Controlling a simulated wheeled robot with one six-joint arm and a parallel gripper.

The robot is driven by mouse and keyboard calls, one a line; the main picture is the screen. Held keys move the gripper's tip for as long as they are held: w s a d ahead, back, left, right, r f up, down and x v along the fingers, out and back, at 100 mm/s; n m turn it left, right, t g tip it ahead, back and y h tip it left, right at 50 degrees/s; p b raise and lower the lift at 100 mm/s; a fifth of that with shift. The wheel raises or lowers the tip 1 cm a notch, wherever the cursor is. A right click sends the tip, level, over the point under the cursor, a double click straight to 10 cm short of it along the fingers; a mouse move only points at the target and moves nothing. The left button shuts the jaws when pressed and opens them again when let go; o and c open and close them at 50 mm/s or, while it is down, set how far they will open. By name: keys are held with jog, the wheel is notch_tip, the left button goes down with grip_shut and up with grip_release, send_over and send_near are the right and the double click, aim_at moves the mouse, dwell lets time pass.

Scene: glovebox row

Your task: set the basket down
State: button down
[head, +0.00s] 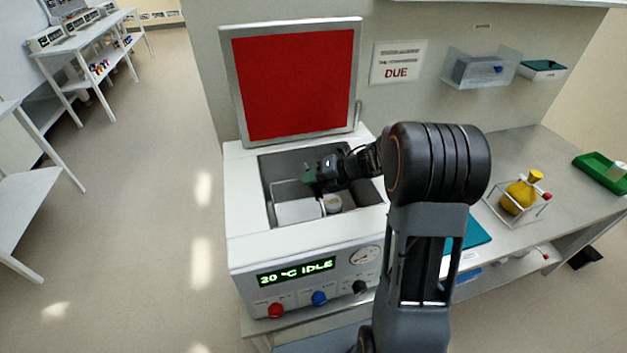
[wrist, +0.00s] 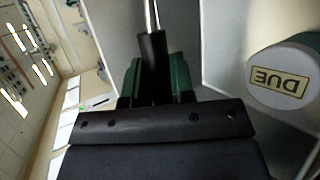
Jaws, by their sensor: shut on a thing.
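My gripper (head: 311,177), with green fingers, reaches into the open well of the white machine (head: 240,190). In the wrist view the green fingers (wrist: 157,82) are shut on a black grip with a thin metal rod (wrist: 151,45), which looks like the basket's handle. The basket's body is hard to make out in the head view. A pale block (head: 298,211) and a round white-topped jar (head: 333,204) sit low in the well below my gripper. The jar's DUE label (wrist: 277,85) shows in the wrist view. I cannot tell whether the basket touches the well floor.
The red-faced lid (head: 295,80) stands raised behind the well. The front panel display (head: 297,271) reads 20 °C IDLE. On the bench to the right stand a wire rack (head: 516,220) with a yellow flask (head: 521,193) and a green tray (head: 600,172). Bench room is free behind the rack.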

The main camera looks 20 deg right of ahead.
jog(key=c, duration=1)
grip_release()
jog(key=shift+f, duration=0.1)
jog(key=v, duration=1.2)
jog(key=shift+b, duration=0.4)
